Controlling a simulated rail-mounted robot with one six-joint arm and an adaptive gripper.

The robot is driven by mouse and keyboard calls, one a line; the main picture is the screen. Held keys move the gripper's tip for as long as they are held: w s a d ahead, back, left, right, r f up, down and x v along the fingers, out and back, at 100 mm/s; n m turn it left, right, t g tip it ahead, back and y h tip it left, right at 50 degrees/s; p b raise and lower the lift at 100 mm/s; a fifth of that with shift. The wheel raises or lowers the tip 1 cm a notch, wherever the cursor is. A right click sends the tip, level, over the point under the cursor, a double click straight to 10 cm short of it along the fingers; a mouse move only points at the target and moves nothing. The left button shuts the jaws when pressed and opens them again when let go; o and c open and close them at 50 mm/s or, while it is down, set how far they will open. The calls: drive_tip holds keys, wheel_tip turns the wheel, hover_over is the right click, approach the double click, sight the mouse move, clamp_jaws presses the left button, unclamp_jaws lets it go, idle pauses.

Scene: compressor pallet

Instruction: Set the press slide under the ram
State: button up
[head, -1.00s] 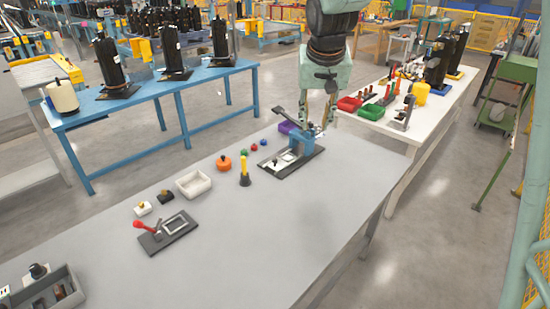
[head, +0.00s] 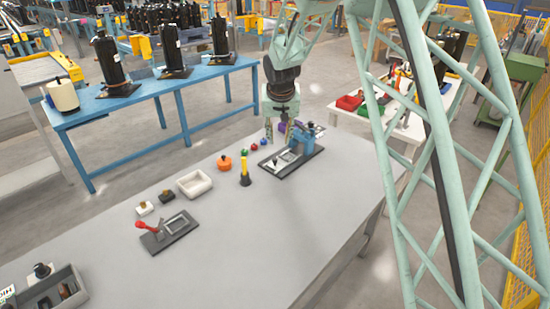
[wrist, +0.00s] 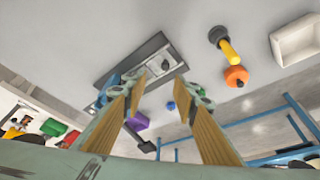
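The press (head: 302,144) has a blue body, a grey lever and a dark base plate, and stands at the far end of the grey bench. The press slide (head: 286,160), a pale plate, lies on that base in front of the blue body. In the wrist view the slide (wrist: 161,65) shows a dark knob on it. My gripper (head: 276,138) is above and behind the slide in the head view, close to the press lever. In the wrist view my gripper (wrist: 163,84) is open, its two tan-padded fingers apart and empty. The ram itself is not clearly visible.
A black-and-yellow tool (head: 245,172), an orange knob (head: 224,163) and small coloured balls (head: 254,146) stand left of the press. A white tray (head: 194,183) and a red-handled clamp (head: 166,232) lie nearer. The bench's right front is clear.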

sight(275, 159)
drive_tip(key=shift+w+a+f, duration=0.35)
drive_tip(key=shift+a+f, duration=0.1)
drive_tip(key=shift+f, duration=0.15)
drive_tip(key=shift+w+a+f, duration=0.35)
drive_tip(key=shift+a+f, duration=0.05)
drive_tip(key=shift+f, duration=0.15)
drive_tip(key=shift+f, duration=0.1)
drive_tip(key=shift+b+x, duration=0.8)
drive_tip(key=shift+x, duration=6.05)
drive_tip(key=shift+w, duration=0.1)
drive_tip(key=shift+c, duration=0.9)
clamp_jaws()
